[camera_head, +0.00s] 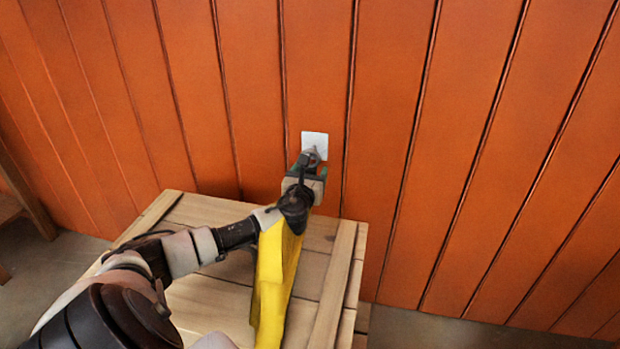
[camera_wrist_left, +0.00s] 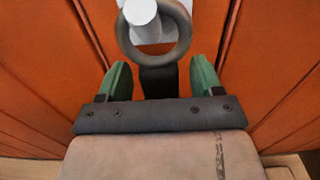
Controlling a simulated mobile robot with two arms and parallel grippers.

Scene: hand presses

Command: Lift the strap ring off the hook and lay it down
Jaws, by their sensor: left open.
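A dark grey strap ring (camera_wrist_left: 181,45) hangs around a white peg-like hook (camera_wrist_left: 141,12) in the left wrist view. The dark strap (camera_wrist_left: 158,82) runs down from the ring between my fingers. In the head view the hook's white plate (camera_head: 316,143) is on the orange wall, with the ring (camera_head: 313,154) small in front of it. My left gripper (camera_head: 308,166) is just below the plate. Its green fingers, also seen in the left wrist view (camera_wrist_left: 161,68), are open on either side of the strap, with gaps on both sides. My right gripper is not in view.
The orange panelled wall (camera_head: 470,130) is clear to the right. Another wooden piece (camera_head: 22,185) stands at the far left.

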